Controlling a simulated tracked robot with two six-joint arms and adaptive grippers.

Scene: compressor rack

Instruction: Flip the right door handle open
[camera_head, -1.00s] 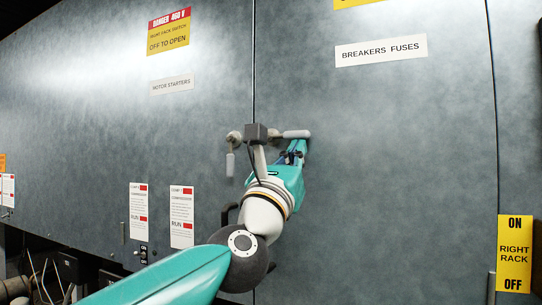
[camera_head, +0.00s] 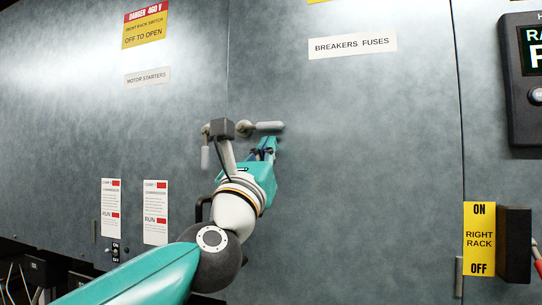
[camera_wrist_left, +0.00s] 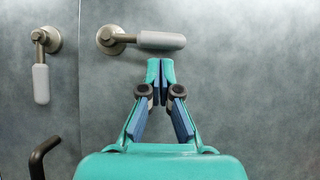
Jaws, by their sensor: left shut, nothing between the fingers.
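The right door handle (camera_head: 269,126) is a grey lever that lies level, pointing right from its round mount, on the right door. It also shows level in the left wrist view (camera_wrist_left: 160,40). The left door handle (camera_head: 205,157) hangs straight down, as it also does in the left wrist view (camera_wrist_left: 41,82). My left gripper (camera_head: 270,141) is shut and empty. In the left wrist view its fingertips (camera_wrist_left: 160,66) are together just below the right handle's grip; I cannot tell whether they touch it. My right gripper is not in view.
The flat grey doors (camera_head: 350,180) fill most of the view, with a seam between the handles. A black curved pull (camera_wrist_left: 42,155) sits below the left handle. A dark switch box (camera_head: 514,243) stands beside the yellow right rack label (camera_head: 479,239). A display panel (camera_head: 525,80) is at upper right.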

